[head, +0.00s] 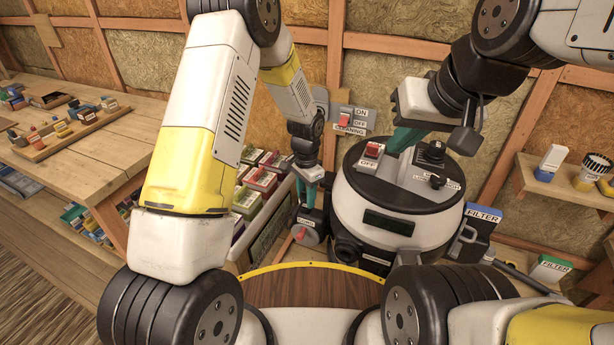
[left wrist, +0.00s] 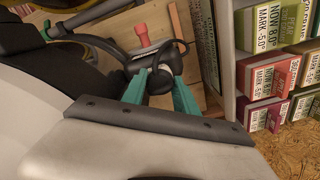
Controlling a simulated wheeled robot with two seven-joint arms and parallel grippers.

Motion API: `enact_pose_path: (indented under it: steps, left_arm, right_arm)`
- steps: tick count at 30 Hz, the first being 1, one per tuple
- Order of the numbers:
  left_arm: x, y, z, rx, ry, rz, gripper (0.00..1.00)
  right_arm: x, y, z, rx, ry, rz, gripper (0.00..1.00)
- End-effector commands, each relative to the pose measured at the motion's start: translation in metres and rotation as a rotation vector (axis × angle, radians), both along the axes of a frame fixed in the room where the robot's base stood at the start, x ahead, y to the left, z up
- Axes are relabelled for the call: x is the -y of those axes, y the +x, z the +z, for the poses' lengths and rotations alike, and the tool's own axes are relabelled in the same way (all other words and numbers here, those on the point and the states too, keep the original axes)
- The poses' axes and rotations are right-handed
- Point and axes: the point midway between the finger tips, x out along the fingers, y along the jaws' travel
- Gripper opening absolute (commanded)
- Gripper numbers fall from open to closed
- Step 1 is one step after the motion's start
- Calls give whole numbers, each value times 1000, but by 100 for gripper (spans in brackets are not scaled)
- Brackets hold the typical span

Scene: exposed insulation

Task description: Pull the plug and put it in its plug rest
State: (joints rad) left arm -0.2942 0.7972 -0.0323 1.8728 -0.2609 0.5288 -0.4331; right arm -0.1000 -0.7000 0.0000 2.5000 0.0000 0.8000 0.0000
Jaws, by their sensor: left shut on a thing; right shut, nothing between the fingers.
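My left gripper (head: 309,197) reaches down beside the left side of the round black-and-white machine (head: 390,205). In the left wrist view its teal fingers (left wrist: 170,92) are shut on the black plug (left wrist: 161,78); a dark cable runs near it. I cannot tell whether the plug still sits in a socket. A grey fitting with a red part (head: 301,233) lies just below the gripper in the head view. A red handle-like part (left wrist: 142,36) stands beyond the plug in the wrist view. My right gripper (head: 404,138) is shut and empty above the machine's top. I cannot identify the plug rest.
An ON/OFF cleaning switch (head: 346,120) is on the wall behind. A rack of coloured boxes (head: 262,180) stands left of my left gripper. A wooden workbench (head: 120,135) is at left.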

Motion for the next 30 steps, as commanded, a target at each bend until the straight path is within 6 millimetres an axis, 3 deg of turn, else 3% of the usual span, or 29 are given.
enact_pose_path:
  steps: [7,8,11,22,30]
  left_arm:
    - [0,0,-6,-1,1,0,0]
    - [0,0,-6,-1,1,0,39]
    - [0,0,-6,0,0,0,58]
    - [0,0,-2,1,0,0,60]
    - [0,1,40,3,-1,0,60]
  right_arm:
    - [0,0,0,0,0,0,0]
    - [0,0,0,0,0,0,0]
    - [0,0,0,0,0,0,0]
    - [0,0,0,0,0,0,0]
    - [0,0,0,0,0,0,0]
